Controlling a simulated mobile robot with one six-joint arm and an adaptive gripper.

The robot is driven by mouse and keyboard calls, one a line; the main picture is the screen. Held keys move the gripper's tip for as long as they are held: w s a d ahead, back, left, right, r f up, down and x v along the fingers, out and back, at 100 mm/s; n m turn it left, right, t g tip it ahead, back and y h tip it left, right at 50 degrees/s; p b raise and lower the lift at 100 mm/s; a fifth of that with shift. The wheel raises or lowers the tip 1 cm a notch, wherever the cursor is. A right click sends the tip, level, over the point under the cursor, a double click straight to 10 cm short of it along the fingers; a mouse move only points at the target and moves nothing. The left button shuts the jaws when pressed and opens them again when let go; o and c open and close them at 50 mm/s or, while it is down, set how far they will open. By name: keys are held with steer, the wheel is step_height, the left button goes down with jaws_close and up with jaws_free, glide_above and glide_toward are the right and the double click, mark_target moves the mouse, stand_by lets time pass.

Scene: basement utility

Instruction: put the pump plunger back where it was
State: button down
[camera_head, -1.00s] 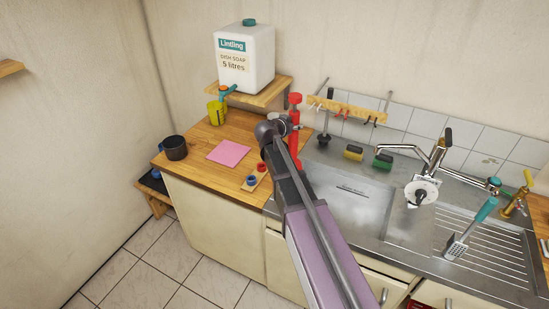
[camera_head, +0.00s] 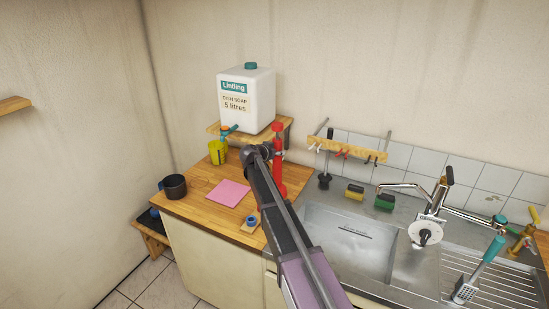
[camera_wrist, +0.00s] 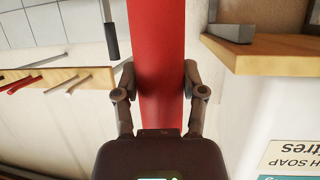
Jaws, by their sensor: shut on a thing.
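The pump plunger (camera_head: 278,160) is a tall red tube with a red top, upright over the back right of the wooden worktop, near the sink. My gripper (camera_head: 263,153) is shut on its tube. The wrist view shows the red tube (camera_wrist: 158,60) between both fingers (camera_wrist: 158,90), its ends out of frame. In the head view its lower end shows beside my arm; I cannot tell whether it touches the worktop.
A soap canister (camera_head: 246,95) stands on a small shelf (camera_head: 222,130) just left. A hook rack (camera_head: 347,150) is on the wall to the right. A black plunger (camera_head: 325,180) stands behind the sink.

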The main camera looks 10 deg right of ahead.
steer(key=shift+w+a, duration=0.25)
steer(key=shift+w, duration=0.7)
steer(key=shift+w+a+f+b, duration=0.1)
steer(key=shift+w+f+b, duration=0.15)
steer(key=shift+f+b, duration=0.7)
steer(key=shift+w+a+f+b, duration=0.1)
steer(key=shift+w+f+b, duration=0.1)
steer(key=shift+f+b, duration=0.75)
steer(key=shift+f, duration=0.1)
steer(key=shift+c, duration=0.8)
jaws_free()
steer(key=shift+r, duration=0.2)
